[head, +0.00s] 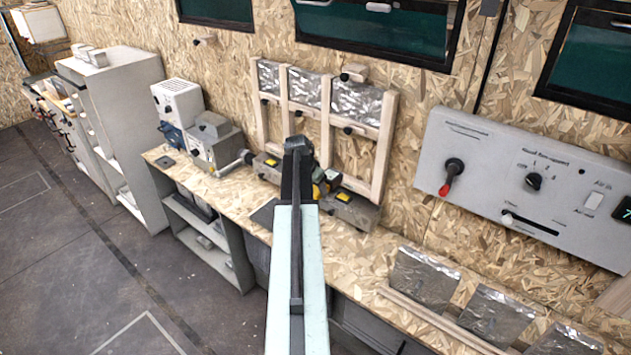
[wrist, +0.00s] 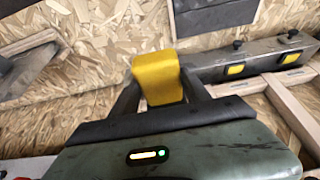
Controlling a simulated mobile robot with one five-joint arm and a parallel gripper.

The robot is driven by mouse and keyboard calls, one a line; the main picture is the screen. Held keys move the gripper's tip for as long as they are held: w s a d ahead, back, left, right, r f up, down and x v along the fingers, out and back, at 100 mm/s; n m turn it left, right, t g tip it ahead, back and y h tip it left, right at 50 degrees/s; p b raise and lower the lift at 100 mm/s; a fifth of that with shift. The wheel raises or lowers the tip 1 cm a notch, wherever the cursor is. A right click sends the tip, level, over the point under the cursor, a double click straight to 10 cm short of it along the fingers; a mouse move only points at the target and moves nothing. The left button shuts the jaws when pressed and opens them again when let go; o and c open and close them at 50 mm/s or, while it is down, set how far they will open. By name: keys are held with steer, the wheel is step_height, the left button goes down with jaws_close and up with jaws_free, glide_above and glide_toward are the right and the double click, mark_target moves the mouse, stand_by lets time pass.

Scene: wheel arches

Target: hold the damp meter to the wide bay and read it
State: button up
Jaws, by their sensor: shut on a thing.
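My gripper (wrist: 160,92) is shut on a yellow block-shaped thing, apparently the damp meter (wrist: 157,76), in the wrist view. No display shows on the face turned to me. In the head view, my arm mostly hides the gripper (head: 322,184), over the bench in front of the wall frame. The pale wooden frame (head: 382,140) has several foil-backed bays. The rightmost upright bay (head: 352,105) looks the widest. I cannot tell whether the meter touches anything.
A grey rail with yellow patches (head: 347,208) lies on the bench behind my gripper; it also shows in the wrist view (wrist: 262,62). Grey instruments (head: 212,140) stand left. A control panel (head: 520,180) is on the right wall. Foil panels (head: 425,278) lie front right.

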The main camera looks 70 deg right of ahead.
steer(key=s+d, duration=0.3)
steer(key=d, duration=0.9)
steer(key=shift+s+d, duration=0.3)
steer(key=shift+d, duration=0.1)
steer(key=shift+d, duration=0.2)
stand_by(0.6)
steer(key=shift+a, duration=0.1)
steer(key=w+a, duration=0.1)
steer(key=a, duration=0.5)
steer(key=w+a, duration=0.1)
steer(key=a, duration=0.2)
steer(key=shift+w+a, duration=0.3)
steer(key=shift+d, duration=0.1)
step_height(320, 180, down, 11)
steer(key=b, duration=1.1)
steer(key=shift+f, duration=0.15)
